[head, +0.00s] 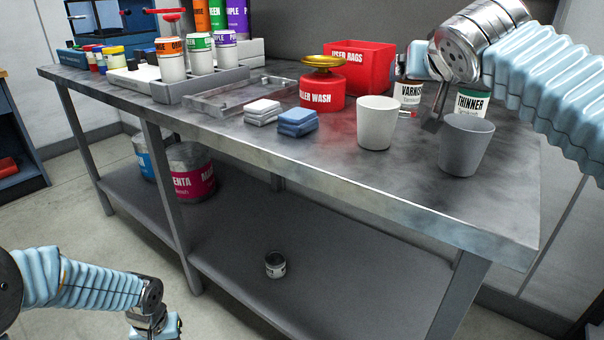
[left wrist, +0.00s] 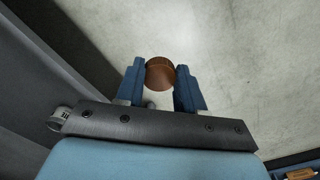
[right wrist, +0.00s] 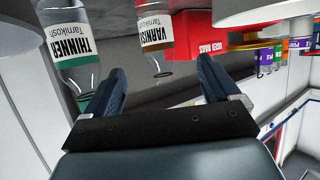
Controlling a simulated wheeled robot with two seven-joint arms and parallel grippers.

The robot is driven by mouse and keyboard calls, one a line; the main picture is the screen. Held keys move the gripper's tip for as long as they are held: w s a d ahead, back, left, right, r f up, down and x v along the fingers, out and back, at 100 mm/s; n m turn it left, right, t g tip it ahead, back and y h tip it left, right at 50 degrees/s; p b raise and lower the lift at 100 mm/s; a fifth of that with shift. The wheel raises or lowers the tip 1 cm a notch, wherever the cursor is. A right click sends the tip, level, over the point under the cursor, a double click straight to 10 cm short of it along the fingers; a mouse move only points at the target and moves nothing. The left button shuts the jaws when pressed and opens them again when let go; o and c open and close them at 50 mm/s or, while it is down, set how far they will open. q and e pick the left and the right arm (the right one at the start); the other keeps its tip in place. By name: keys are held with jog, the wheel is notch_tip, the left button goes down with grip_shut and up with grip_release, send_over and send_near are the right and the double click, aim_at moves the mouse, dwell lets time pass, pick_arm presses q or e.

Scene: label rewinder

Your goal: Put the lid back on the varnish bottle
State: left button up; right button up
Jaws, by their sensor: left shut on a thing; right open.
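The varnish bottle (head: 407,94) stands on the bench, partly behind my right gripper. In the right wrist view the bottle (right wrist: 155,30) appears upside down, its clear neck pointing between my right fingertips. No lid shows on that neck. My right gripper (right wrist: 162,84) is open and empty, close to the bottle. Its fingers also show in the head view (head: 433,123). My left gripper (left wrist: 160,76) is shut on a round brown lid (left wrist: 160,72), over the floor in front of the bench. In the head view that gripper is at the bottom edge and its lid is hidden.
The thinner bottle (head: 473,101) stands close right of the varnish bottle. A white cup (head: 377,124) and grey cup (head: 465,148) stand in front. A red plunger can (head: 322,92) and red rag bin (head: 372,62) are to the left. The lower shelf (head: 230,240) holds cans.

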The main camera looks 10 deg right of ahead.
pick_arm(q)
jog(key=shift+w+d, duration=0.1)
jog(key=shift+w, duration=0.1)
pick_arm(e)
jog(key=shift+w, duration=0.1)
pick_arm(q)
jog(key=shift+r+p, duration=0.45)
pick_arm(e)
jog(key=shift+x, duration=3.4)
jog(key=shift+r, duration=0.1)
pick_arm(q)
jog(key=shift+r+p, duration=0.6)
pick_arm(e)
jog(key=x, duration=0.4)
jog(key=shift+d+r, duration=0.15)
jog(key=shift+d, duration=0.1)
pick_arm(q)
jog(key=shift+r, duration=0.1)
pick_arm(e)
jog(key=shift+w+d+f, duration=0.2)
jog(key=shift+w+f, duration=0.1)
jog(key=shift+w, duration=0.15)
